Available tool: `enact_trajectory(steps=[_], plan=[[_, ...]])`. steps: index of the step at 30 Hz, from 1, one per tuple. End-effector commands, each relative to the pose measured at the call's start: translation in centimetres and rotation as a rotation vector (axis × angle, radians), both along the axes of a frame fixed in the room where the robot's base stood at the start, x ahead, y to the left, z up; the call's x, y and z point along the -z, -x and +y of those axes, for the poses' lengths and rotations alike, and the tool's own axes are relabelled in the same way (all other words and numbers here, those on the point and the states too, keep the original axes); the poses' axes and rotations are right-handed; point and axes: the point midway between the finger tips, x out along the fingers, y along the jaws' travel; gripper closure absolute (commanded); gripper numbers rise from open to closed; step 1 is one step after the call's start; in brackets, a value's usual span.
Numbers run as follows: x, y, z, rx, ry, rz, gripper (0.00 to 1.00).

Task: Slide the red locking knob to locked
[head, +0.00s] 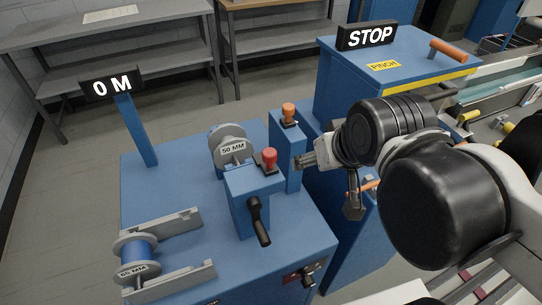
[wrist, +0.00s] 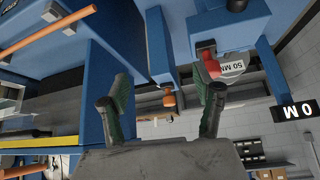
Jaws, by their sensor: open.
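The red knob (head: 269,158) stands on top of a blue housing (head: 248,205) on the blue machine. In the wrist view the red knob (wrist: 211,66) shows just beyond the tip of the right-hand finger, partly covered by it. My gripper (head: 325,184) is open and empty, to the right of the red knob and apart from it in the head view. In the wrist view my gripper's fingers (wrist: 160,98) are spread wide. No lock marking is readable.
An orange knob (head: 288,112) tops a blue post beside the housing. A grey 50 MM disc (head: 230,144) is behind the red knob, and a black crank (head: 258,220) is in front. A blue cabinet (head: 400,60) bears a STOP sign (head: 368,36). A display (head: 111,86) reads 0 M.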

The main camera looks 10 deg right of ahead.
Motion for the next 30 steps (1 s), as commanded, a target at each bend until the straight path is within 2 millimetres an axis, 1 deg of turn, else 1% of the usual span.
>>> enact_trajectory(steps=[1,5,8,12,14,24,30], plan=[[-0.2,-0.1,0.0,0.013,-0.011,0.007,0.45],[-1.0,-0.6,-0.1,0.104,-0.081,0.050,0.62],[-1.9,-1.2,-0.3,0.225,-0.166,0.108,0.75],[-3.1,-2.1,-0.4,0.430,-0.296,0.203,0.94],[-3.6,-2.5,-0.5,0.519,-0.348,0.244,1.00],[-6.2,-5.1,-1.0,1.043,-0.582,0.477,1.00],[-7.2,-6.4,-1.4,1.314,-0.656,0.591,1.00]])
